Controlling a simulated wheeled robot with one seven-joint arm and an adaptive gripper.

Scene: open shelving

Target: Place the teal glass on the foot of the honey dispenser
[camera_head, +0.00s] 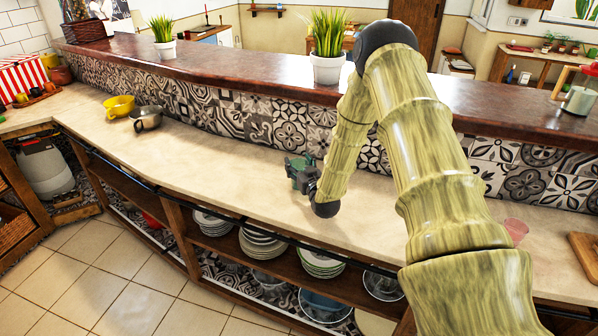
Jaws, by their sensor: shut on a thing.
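My gripper (297,168) is low over the beige counter (220,160), left of my arm's bend. It is shut on a dark green-teal thing (301,181), which looks like the teal glass. The fingers cover much of it, and I cannot tell whether it touches the counter. I cannot make out a honey dispenser with a foot in this view; my arm hides part of the counter on the right.
A yellow bowl (119,106) and a metal pot (146,118) stand at the counter's left. A reddish glass (516,231) and a wooden board (586,250) are at the right. A raised dark ledge (230,68) runs behind. Plates (262,244) fill the shelf below.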

